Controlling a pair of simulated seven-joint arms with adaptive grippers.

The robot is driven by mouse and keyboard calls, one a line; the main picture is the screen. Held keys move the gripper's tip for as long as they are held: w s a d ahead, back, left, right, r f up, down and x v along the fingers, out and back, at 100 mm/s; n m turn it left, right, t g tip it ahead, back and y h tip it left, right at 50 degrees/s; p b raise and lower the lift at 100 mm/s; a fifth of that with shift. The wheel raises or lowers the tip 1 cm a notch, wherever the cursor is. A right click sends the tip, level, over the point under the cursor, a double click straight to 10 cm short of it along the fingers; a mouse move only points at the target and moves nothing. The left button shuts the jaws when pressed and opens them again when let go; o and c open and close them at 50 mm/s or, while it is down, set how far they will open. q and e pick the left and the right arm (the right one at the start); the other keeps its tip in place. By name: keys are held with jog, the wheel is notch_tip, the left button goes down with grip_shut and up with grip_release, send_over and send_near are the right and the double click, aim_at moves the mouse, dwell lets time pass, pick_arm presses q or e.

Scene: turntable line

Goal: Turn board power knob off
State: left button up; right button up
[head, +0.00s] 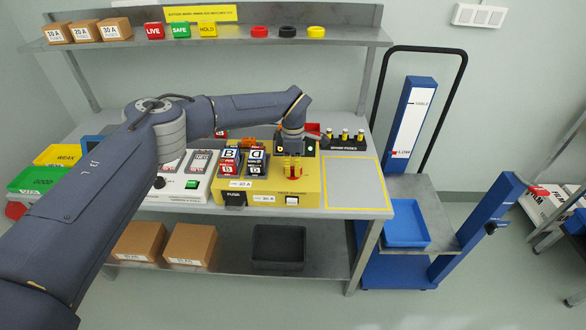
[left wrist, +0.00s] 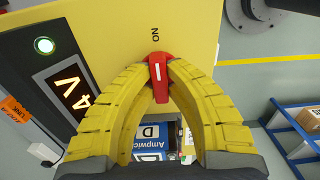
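The red power knob (left wrist: 159,78) with a white pointer line sits on the yellow test board (left wrist: 125,30), which also shows on the bench in the head view (head: 325,196). The pointer is in line with the "ON" label above it. Beside it a green lamp (left wrist: 44,45) and an amber display (left wrist: 70,93) are lit. My left gripper (left wrist: 160,63) has its yellow fingertips against both sides of the knob. My right gripper is not in view.
Two lettered units (head: 242,160) stand on the board, left of my gripper. A row of board fuses (head: 345,137) stands behind it. A yellow-outlined area (head: 357,183) on the right of the bench is clear. A shelf (head: 340,34) runs above. A blue lift cart (head: 405,222) stands right.

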pick_arm(q)
grip_shut()
jog(key=n, duration=1.3)
jog(key=shift+n, duration=2.4)
jog(key=o, duration=0.8)
grip_release()
jog(key=shift+c, duration=0.2)
jog(key=shift+r, duration=0.1)
